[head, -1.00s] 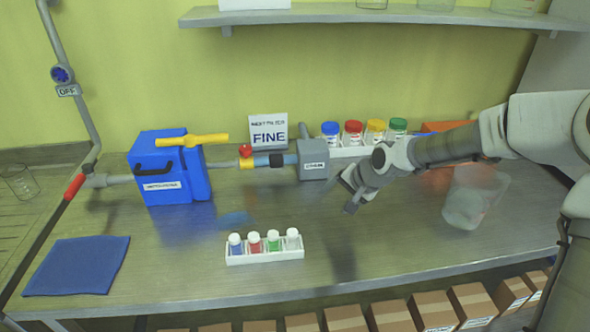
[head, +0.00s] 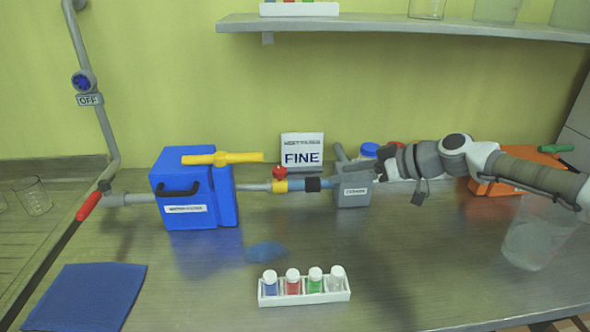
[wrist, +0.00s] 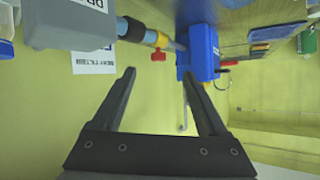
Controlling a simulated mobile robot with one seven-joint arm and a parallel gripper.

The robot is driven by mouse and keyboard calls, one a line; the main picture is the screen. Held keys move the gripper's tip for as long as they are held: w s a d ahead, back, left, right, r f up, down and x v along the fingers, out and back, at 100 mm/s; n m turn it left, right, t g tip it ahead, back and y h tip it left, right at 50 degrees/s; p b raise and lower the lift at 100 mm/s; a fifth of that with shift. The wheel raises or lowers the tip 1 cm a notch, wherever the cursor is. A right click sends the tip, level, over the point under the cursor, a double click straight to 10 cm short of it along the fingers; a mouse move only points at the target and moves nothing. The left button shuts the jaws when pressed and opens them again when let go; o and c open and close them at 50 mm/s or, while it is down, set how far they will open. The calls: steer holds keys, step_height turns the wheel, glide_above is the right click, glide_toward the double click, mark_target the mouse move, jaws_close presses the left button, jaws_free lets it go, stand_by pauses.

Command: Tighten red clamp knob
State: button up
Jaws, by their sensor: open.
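The red clamp knob (head: 279,172) sits on top of a yellow clamp (head: 280,186) on the pipe between the blue box (head: 196,190) and the grey box (head: 353,190). In the wrist view the red knob (wrist: 158,55) shows beyond the fingertips, roughly between them and apart from them. My gripper (wrist: 159,73) is open, with nothing between its two dark fingers. In the head view my arm's end is at the right of the grey box, to the right of the knob; its fingertips are not clear there.
A yellow lever (head: 222,158) tops the blue box. A sign reading FINE (head: 302,150) stands behind the pipe. A white rack (head: 304,297) of small bottles, a blue cloth (head: 88,296) and a glass beaker (head: 538,240) are on the bench.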

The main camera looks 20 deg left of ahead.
mark_target(283, 170)
steer(key=a+f, duration=0.1)
steer(key=a, duration=0.4)
steer(key=w+a+f+n, duration=0.1)
steer(key=a+f, duration=0.1)
steer(key=a, duration=0.3)
steer(key=w+a+f+n+b, duration=0.1)
steer(key=a, duration=0.5)
steer(key=shift+f+y, duration=0.35)
steer(key=shift+y, duration=0.05)
jaws_close()
